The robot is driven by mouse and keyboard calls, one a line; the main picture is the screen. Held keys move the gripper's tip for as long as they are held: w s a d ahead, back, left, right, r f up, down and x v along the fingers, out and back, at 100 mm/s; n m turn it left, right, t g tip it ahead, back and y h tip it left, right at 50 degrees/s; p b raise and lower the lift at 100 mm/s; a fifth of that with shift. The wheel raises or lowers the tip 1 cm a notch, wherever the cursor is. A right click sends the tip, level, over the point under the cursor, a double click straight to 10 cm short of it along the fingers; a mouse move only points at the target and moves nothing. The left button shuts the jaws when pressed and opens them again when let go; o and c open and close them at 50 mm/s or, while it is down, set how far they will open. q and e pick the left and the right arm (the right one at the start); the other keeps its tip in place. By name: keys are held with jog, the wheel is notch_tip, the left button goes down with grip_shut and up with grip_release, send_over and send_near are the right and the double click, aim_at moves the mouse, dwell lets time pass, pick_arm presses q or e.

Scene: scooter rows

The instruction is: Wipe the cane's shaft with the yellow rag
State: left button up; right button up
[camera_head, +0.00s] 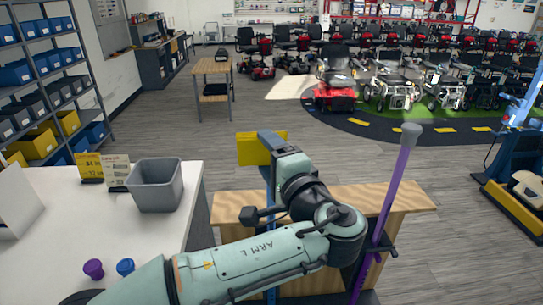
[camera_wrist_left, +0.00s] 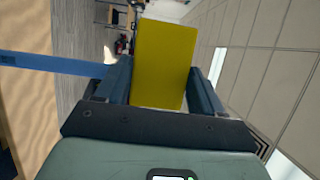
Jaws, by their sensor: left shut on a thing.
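My left gripper (camera_head: 270,143) is shut on the yellow rag (camera_head: 249,150), a flat yellow piece above the wooden-topped stand. In the left wrist view the rag (camera_wrist_left: 160,62) stands between the two dark fingers. A thin blue shaft (camera_head: 271,190) runs upright below the gripper; in the wrist view the blue shaft (camera_wrist_left: 50,64) reaches in from the left toward a finger. Whether the rag touches it I cannot tell. A purple cane (camera_head: 393,190) with a grey knob leans at the right of the stand, apart from the rag. My right gripper is not in view.
The wooden-topped stand (camera_head: 408,198) is partly hidden by my left arm. A white counter (camera_head: 50,190) at left bears a grey bin (camera_head: 155,184), price cards and purple and blue cups. A blue-and-yellow machine (camera_head: 512,165) stands at right.

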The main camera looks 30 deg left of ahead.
pick_arm(q)
jog(key=shift+s+d+f, duration=0.1)
jog(key=shift+s+d, duration=0.1)
jog(key=shift+s, duration=0.4)
jog(key=shift+s+d+b, duration=0.4)
jog(key=shift+s+d, duration=0.2)
jog(key=shift+s, duration=0.4)
jog(key=shift+s+d+b, duration=0.35)
jog(key=shift+s+d, duration=0.25)
jog(key=shift+s, duration=0.35)
jog(key=shift+s+d, duration=0.4)
jog(key=shift+s, duration=0.25)
jog(key=shift+s+d, duration=0.4)
jog(key=shift+s, duration=0.2)
